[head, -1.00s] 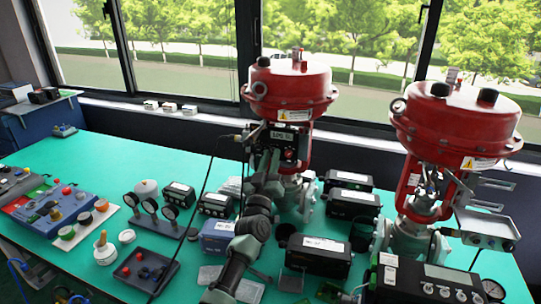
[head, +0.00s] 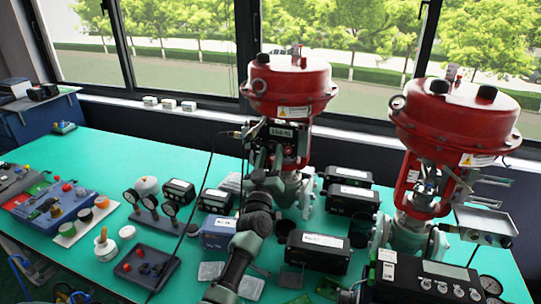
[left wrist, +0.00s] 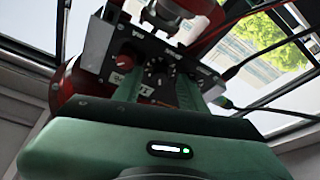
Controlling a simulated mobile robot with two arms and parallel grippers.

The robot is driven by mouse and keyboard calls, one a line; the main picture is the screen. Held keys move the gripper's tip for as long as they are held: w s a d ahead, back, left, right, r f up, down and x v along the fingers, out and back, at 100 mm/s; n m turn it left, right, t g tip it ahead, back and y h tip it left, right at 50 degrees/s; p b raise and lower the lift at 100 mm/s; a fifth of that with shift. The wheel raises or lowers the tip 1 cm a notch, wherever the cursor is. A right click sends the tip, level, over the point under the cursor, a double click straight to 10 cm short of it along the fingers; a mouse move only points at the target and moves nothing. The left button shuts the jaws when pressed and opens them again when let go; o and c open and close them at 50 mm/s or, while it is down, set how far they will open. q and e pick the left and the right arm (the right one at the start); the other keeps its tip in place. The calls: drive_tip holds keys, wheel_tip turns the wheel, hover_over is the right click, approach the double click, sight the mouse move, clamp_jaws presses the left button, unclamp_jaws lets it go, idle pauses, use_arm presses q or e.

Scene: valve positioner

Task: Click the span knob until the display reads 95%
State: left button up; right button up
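The black valve positioner (head: 283,132) is mounted on the yoke of the left red actuator (head: 291,88). Its small display shows in the head view, but I cannot read its figures. In the left wrist view the positioner's dark panel (left wrist: 118,58) carries several knobs. A dark round knob (left wrist: 155,72) with white marks around it lies between my left gripper's two green fingers (left wrist: 157,84). The fingers are apart, with no clear contact on the knob. In the head view my left gripper (head: 264,160) is in front of the positioner and partly hides it. My right gripper is out of view.
A second red actuator (head: 457,115) stands at the right. Several black boxes, gauges (head: 151,203) and a blue control panel (head: 52,209) lie on the green table (head: 118,150). Cables hang beside my left arm.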

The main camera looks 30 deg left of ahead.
use_arm(q)
drive_tip(key=b+v, duration=0.1)
drive_tip(key=v, duration=0.6)
drive_tip(key=shift+s, duration=0.4)
drive_tip(key=shift+d+f, duration=0.1)
drive_tip(key=shift+f, duration=0.1)
